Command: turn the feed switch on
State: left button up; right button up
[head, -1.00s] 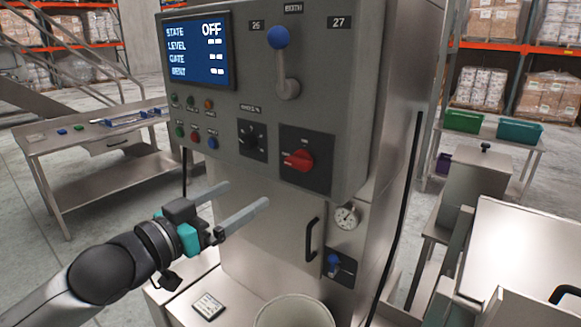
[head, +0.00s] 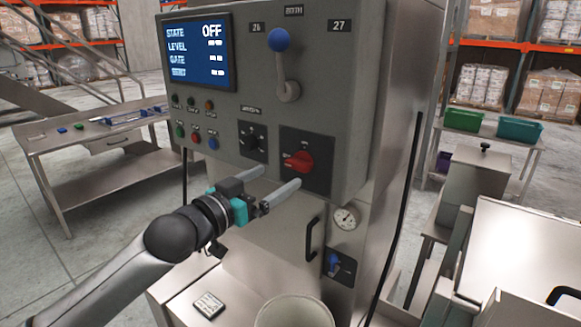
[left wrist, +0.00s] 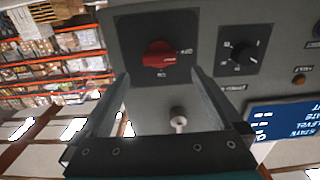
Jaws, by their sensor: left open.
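The red rotary switch (head: 299,161) sits on a black plate at the lower right of the grey control panel (head: 225,100). The panel's screen (head: 197,52) reads STATE OFF. In the left wrist view the red switch (left wrist: 159,54) shows upside down, ahead of and between the two fingers. My left gripper (head: 276,180) is open and empty, its fingers reaching toward the panel just below and left of the switch. No contact with the switch is visible. My right gripper is not in view.
A blue-knobbed lever (head: 282,60) stands above the switch. A black dial (head: 252,140) and several small buttons (head: 195,135) lie to its left. Below are a door handle (head: 312,238), a gauge (head: 346,218), a blue valve (head: 335,263) and a pale bucket (head: 294,312).

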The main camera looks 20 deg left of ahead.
aim_at(295, 166)
pick_arm(q)
jog(key=shift+x, duration=3.15)
jog(key=c, duration=1.3)
jog(key=shift+p, duration=0.3)
